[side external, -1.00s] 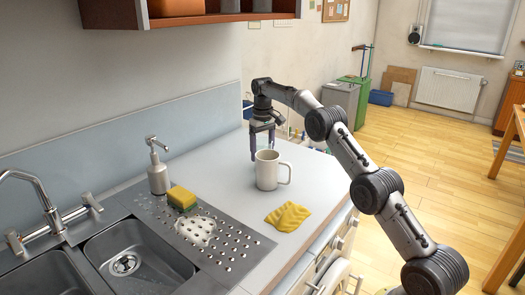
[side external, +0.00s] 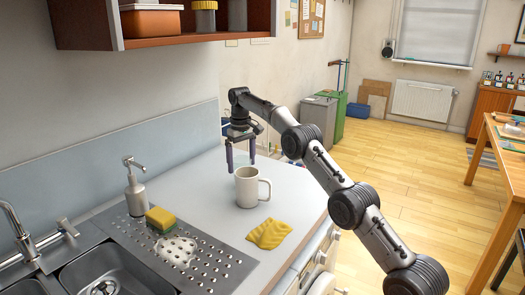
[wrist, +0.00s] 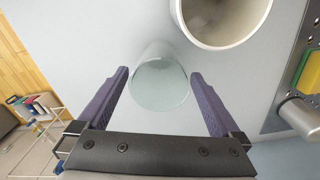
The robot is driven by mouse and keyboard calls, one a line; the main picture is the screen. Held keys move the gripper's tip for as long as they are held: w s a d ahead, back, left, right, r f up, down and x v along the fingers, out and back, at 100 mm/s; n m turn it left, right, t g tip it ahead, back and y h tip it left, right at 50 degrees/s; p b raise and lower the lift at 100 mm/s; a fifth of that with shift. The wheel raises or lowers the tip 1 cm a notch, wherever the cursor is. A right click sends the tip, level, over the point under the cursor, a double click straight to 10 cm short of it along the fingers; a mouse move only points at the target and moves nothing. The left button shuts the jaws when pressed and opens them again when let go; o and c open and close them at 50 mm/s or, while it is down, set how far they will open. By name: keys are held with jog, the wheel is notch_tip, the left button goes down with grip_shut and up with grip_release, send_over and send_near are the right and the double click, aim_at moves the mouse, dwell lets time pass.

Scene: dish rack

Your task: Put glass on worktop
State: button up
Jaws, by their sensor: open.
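A clear glass (wrist: 160,84) shows in the wrist view, seen from above on or over the pale worktop (wrist: 90,35). It sits between the two purple fingers of my gripper (wrist: 160,74), with a gap visible on each side. The fingers are open. In the side view my gripper (side external: 240,168) points down over the worktop (side external: 195,195), just behind a white mug. I cannot make out the glass clearly there, nor tell whether its base touches the worktop.
The white mug (side external: 247,188) stands close in front of my gripper; its rim also shows in the wrist view (wrist: 183,22). A yellow cloth (side external: 269,233) lies nearer the front edge. A sponge (side external: 160,219), a soap dispenser (side external: 134,190) and the sink (side external: 118,275) are at left.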

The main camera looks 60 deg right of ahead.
jog(key=shift+s+a+r, duration=0.25)
jog(key=shift+s+r, duration=0.4)
jog(key=shift+r, duration=0.3)
jog(key=s+a+r, duration=0.4)
jog(key=s+r, duration=0.4)
jog(key=s, duration=0.3)
jog(key=shift+s+a+r, duration=0.15)
jog(key=shift+s+a, duration=0.2)
jog(key=shift+a, duration=0.05)
grip_shut()
dwell(0.8)
